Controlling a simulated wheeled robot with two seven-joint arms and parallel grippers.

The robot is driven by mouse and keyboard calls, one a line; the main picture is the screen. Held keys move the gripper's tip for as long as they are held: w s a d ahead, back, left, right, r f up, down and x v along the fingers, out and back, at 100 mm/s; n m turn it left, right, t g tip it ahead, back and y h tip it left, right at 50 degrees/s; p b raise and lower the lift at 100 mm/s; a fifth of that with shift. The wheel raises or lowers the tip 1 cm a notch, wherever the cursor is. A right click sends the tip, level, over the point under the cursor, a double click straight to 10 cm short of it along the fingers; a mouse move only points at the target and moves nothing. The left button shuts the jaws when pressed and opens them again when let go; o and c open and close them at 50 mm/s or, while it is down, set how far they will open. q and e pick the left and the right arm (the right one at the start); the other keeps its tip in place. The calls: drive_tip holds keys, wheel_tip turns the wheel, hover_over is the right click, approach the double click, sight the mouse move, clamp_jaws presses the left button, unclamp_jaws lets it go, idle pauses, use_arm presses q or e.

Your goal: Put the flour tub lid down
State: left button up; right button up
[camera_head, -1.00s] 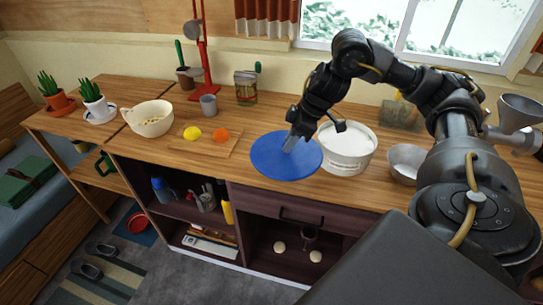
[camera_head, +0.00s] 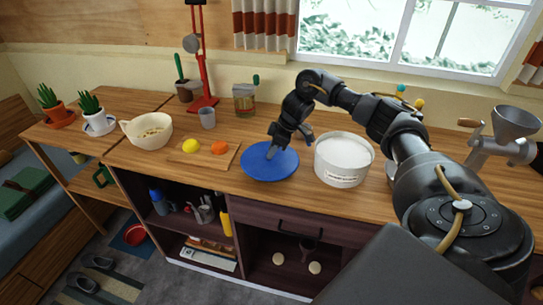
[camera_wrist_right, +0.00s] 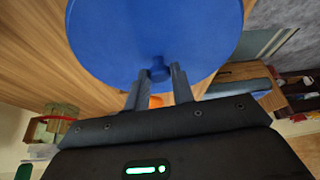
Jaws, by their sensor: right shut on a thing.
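The flour tub lid (camera_head: 272,166) is a round blue disc at the front of the wooden counter, left of the white flour tub (camera_head: 344,158). My right gripper (camera_head: 271,152) is over the lid and shut on its knob. In the right wrist view the lid (camera_wrist_right: 150,35) fills the top, and the gripper (camera_wrist_right: 158,80) has a finger on each side of the small blue knob. The lid looks level, close to the counter top; I cannot tell if it touches it. The tub is open with white contents. My left gripper is not in view.
A cutting board (camera_head: 203,153) with a lemon (camera_head: 190,146) and an orange (camera_head: 219,147) lies left of the lid. A grey cup (camera_head: 207,118) and a jar (camera_head: 244,100) stand behind. A metal grinder (camera_head: 505,135) stands at the right. The counter's front edge is close to the lid.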

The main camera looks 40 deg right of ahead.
drive_tip(key=shift+w+f, duration=0.3)
drive_tip(key=shift+f, duration=0.05)
wheel_tip(320, 180, down, 2)
drive_tip(key=shift+s+f+p, duration=0.1)
drive_tip(key=shift+p, duration=0.7)
drive_tip(key=shift+d+f, duration=0.1)
drive_tip(key=shift+f, duration=0.35)
drive_tip(key=o, duration=1)
drive_tip(key=shift+f, duration=0.1)
